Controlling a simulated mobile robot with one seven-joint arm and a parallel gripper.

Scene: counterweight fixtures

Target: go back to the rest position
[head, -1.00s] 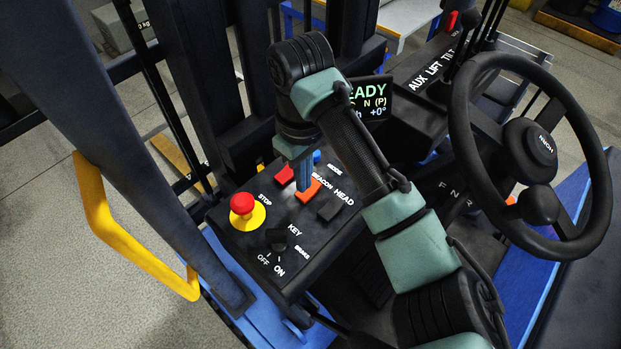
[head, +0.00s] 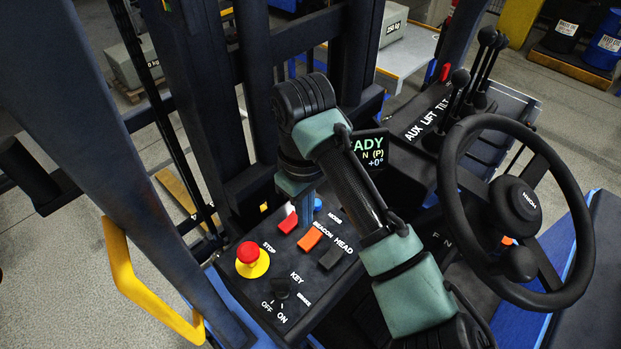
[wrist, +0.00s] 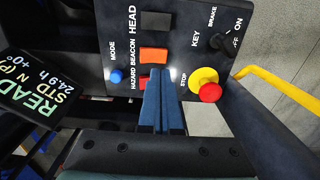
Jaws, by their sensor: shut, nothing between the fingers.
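My gripper (head: 305,217) is shut and empty, pointing down over the far part of the black switch panel (head: 240,290). In the wrist view the closed blue fingers (wrist: 161,72) cover part of the red switch. The orange beacon switch (head: 310,238) and black head switch (head: 331,258) are clear of the fingers. I cannot tell whether the fingertips touch the panel.
The red stop button (head: 247,252) on its yellow base and the key switch (head: 280,287) are close by. The display (head: 372,150) reads READY. The steering wheel (head: 452,170), levers (head: 487,65), mast (head: 200,90) and yellow handle (head: 135,290) surround the arm.

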